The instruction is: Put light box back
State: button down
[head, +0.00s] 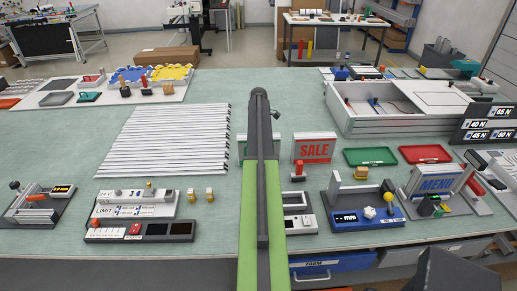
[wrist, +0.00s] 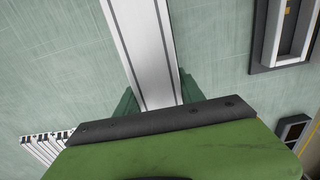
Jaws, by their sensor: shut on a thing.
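My gripper (wrist: 158,97) shows in the wrist view with a dark green finger on each side of a light box (wrist: 146,45). It is shut on this box, seen as a long white panel with silver edges running away to the top of the view. In the head view my arm hides the gripper. Pale parts, apparently of the held box (head: 242,147), show on both sides of the arm. A red-lettered SALE light box (head: 314,148) stands upright right of the arm. A MENU light box (head: 436,183) stands farther right on a dark stand.
Pale slats (head: 165,140) lie left of my arm. A green tray (head: 370,156) and a red tray (head: 425,153) lie to the right. A large open frame (head: 385,125) is behind them. Devices line the front edge, including a blue one (head: 367,217). Bare mat shows behind the arm.

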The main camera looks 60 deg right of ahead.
jog(key=c, duration=1.2)
grip_release()
jog(key=shift+f, duration=0.2)
jog(key=o, duration=0.5)
jog(key=shift+r, duration=0.1)
jog(key=shift+r, duration=0.1)
notch_tip(320, 180, up, 12)
jog(key=p, duration=1.2)
jog(key=shift+r+p, duration=0.15)
jog(key=shift+p, duration=0.2)
